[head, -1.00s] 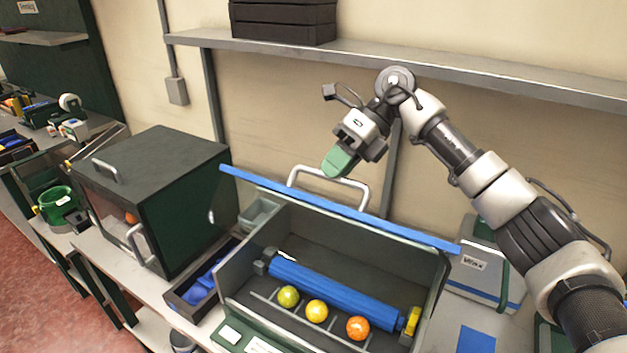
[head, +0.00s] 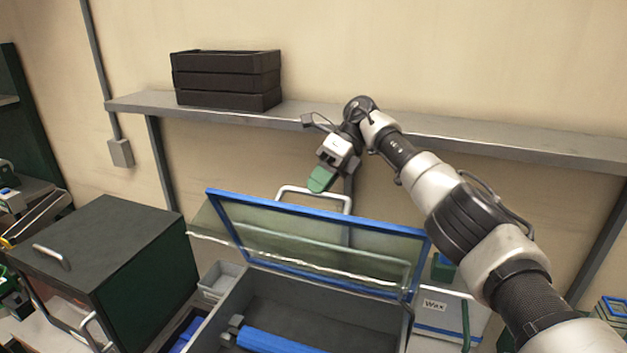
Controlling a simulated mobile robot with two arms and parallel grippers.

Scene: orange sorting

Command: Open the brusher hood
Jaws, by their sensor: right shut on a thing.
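The brusher hood (head: 320,238) is a clear panel in a blue frame, in the middle of the head view. It stands raised and tilted above the grey brusher box (head: 385,322), whose inside shows below. A metal bar handle (head: 345,203) runs along the hood's upper edge. My right gripper (head: 320,182), with green fingers, is shut on the handle, near the middle of its bar. The fingertips partly hide the bar. A blue roller (head: 270,341) lies in the box, cut off by the lower edge of the view. My left gripper is not in view.
A grey wall shelf (head: 450,134) runs behind my right arm and holds stacked black crates (head: 227,80). A dark green cabinet (head: 125,255) stands left of the brusher. A box marked Wax (head: 440,325) stands at its right. A small grey bin (head: 218,282) sits between cabinet and brusher.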

